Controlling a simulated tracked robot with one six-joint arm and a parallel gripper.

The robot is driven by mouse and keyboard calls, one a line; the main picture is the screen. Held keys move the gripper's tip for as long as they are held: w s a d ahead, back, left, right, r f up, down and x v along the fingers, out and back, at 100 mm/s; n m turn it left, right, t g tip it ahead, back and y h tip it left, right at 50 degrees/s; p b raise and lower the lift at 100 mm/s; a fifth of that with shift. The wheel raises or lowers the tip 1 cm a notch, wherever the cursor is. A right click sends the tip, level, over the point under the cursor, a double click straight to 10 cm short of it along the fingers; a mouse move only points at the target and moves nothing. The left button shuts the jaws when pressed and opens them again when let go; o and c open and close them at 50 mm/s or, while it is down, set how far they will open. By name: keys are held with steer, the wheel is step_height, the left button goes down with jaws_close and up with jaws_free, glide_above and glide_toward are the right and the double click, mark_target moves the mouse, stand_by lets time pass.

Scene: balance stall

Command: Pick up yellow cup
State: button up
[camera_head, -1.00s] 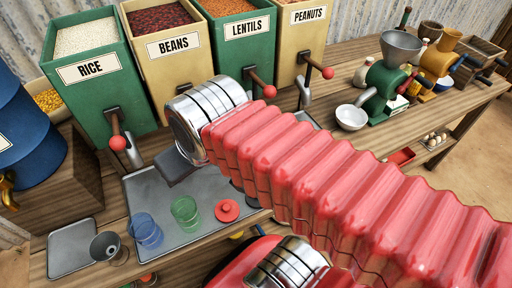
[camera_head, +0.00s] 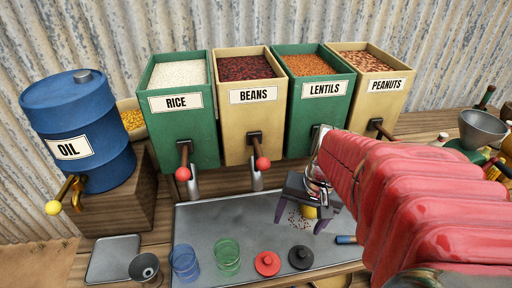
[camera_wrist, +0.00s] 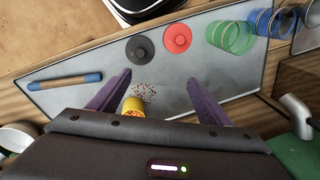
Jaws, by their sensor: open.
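The yellow cup (camera_head: 309,212) is on the grey metal tray (camera_head: 225,211), partly hidden behind my gripper (camera_head: 298,226). In the wrist view the yellow cup (camera_wrist: 133,106) shows between the two purple fingers of my gripper (camera_wrist: 159,77), nearer the left finger. The fingers are apart, and no grip on the cup shows. Small dark and reddish grains (camera_wrist: 143,91) lie scattered on the tray beside the cup. I cannot tell whether the cup is upright or tipped, or whether the left finger touches it.
A blue cup (camera_head: 185,263), a green cup (camera_head: 227,257), a red lid (camera_head: 267,263) and a black lid (camera_head: 302,257) line the tray's front. A blue-ended stick (camera_wrist: 65,81) lies nearby. Labelled bins, including the lentils bin (camera_head: 316,110), stand behind; the oil drum (camera_head: 82,135) is left.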

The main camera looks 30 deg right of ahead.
steer(key=d+f+m+t+y, duration=0.1)
steer(key=d+f+m+y, duration=0.1)
steer(key=d+f+m, duration=0.1)
steer(key=s+d+f+m+t+y, duration=0.1)
steer(key=d+f+m+y, duration=0.1)
steer(key=m, duration=0.3)
steer(key=s+d+f+m+t+y, duration=0.1)
steer(key=d+f+m+y, duration=0.1)
steer(key=d+f+m, duration=0.2)
steer(key=shift+s+d+f+m, duration=0.1)
steer(key=shift+d+f+m, duration=0.15)
steer(key=shift+f+m, duration=0.3)
steer(key=d+m+t, duration=0.1)
steer(key=w+d+m+t, duration=0.1)
steer(key=m, duration=0.1)
steer(key=d+f+m+t, duration=0.1)
steer(key=d+m+t, duration=0.1)
steer(key=shift+w+d+f, duration=0.1)
steer(key=shift+w, duration=0.1)
steer(key=d+m+t, duration=0.1)
steer(key=w+d+r+m+t, duration=0.1)
steer(key=w+d+m+t, duration=0.1)
steer(key=shift+w+d+r+m+h, duration=0.2)
steer(key=shift+d+r+m+h, duration=0.1)
steer(key=shift+d, duration=0.1)
steer(key=shift+w+d+r+m, duration=0.15)
steer(key=shift+w+r+m, duration=0.1)
steer(key=x, duration=0.8)
steer(key=shift+w, duration=0.3)
